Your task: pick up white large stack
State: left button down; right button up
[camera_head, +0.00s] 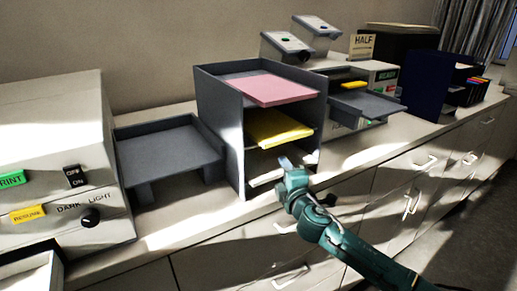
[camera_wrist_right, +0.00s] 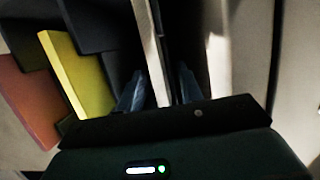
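The white stack (camera_head: 263,178) lies on the lowest shelf of the grey shelf unit (camera_head: 228,130), mostly in shadow and partly hidden by my right gripper. My right gripper (camera_head: 284,163) is at the open front of that shelf. In the right wrist view, its two fingers (camera_wrist_right: 159,90) stand apart, with the pale edge of what looks like the white stack (camera_wrist_right: 152,50) between them. A gap shows beside the left finger; contact on the right side is unclear. My left gripper is not in view.
Above it are a yellow stack (camera_head: 277,128) and a pink stack (camera_head: 272,90). An empty grey tray (camera_head: 170,152) and a printer-like machine (camera_head: 60,150) stand left. Another tray (camera_head: 367,103) stands right. The counter front strip (camera_head: 350,158) is clear.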

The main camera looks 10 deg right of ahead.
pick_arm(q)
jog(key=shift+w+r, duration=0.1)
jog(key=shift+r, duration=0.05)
pick_arm(e)
grip_shut()
jog(key=shift+r, duration=0.1)
dwell(0.4)
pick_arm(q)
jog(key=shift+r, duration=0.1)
pick_arm(e)
jog(key=shift+r, duration=0.1)
